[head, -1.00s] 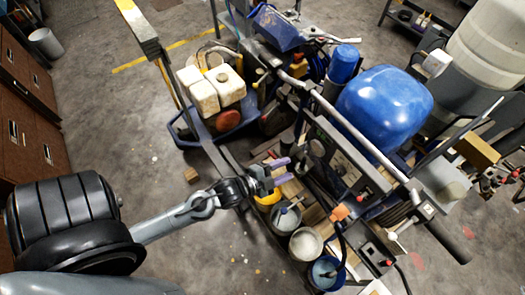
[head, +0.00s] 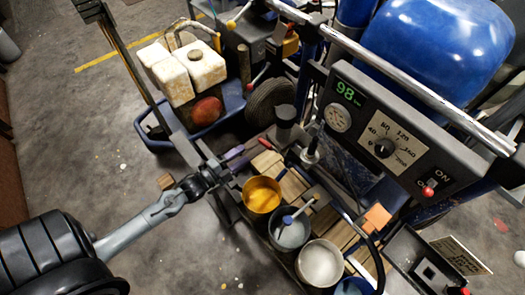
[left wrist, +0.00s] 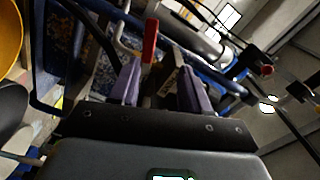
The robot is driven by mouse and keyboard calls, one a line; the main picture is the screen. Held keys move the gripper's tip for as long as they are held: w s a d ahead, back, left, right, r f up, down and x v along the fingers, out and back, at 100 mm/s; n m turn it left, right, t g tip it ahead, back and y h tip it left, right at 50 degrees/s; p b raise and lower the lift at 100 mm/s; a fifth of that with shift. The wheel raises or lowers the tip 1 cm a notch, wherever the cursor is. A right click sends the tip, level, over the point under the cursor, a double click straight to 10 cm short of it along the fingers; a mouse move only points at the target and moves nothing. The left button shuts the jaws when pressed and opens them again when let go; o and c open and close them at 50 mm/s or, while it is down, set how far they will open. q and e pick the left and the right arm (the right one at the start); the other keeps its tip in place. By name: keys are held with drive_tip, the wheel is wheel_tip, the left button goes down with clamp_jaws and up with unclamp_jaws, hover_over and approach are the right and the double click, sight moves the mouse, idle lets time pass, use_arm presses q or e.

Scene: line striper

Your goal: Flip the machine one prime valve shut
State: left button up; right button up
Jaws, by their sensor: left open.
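My left gripper (head: 238,158) reaches in from the left to the near side of the striping machine. Its purple fingers are apart and empty. In the left wrist view the fingers (left wrist: 160,92) point at a small red-handled lever (left wrist: 150,42), which stands just beyond and between their tips; it looks like the prime valve handle. A red handle (head: 266,143) also shows just right of the fingertips in the head view. I cannot tell whether a finger touches it. The machine's control panel (head: 365,105) carries a dial, a gauge and a display. My right gripper is not in view.
A yellow paint bucket (head: 261,195), a blue-grey bucket (head: 291,230) and a white bucket (head: 320,263) stand close to the gripper's right. White jugs (head: 197,75) stand in a blue tray behind it. The concrete floor at left (head: 75,130) is mostly clear.

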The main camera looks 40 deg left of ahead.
sight(262, 144)
use_arm(q)
drive_tip(key=w+b, duration=0.1)
drive_tip(key=w, duration=0.2)
drive_tip(key=w+d+f+b, duration=0.1)
drive_tip(key=w, duration=0.2)
drive_tip(key=w+f+b, duration=0.1)
drive_tip(key=w, duration=0.2)
drive_tip(key=shift+w+d+b, duration=0.25)
drive_tip(key=shift+w+b, duration=0.1)
drive_tip(key=shift+b, duration=0.05)
drive_tip(key=shift+w+d, duration=0.15)
drive_tip(key=shift+w, duration=0.45)
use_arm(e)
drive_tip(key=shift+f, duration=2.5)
use_arm(q)
drive_tip(key=shift+r, duration=0.1)
clamp_jaws()
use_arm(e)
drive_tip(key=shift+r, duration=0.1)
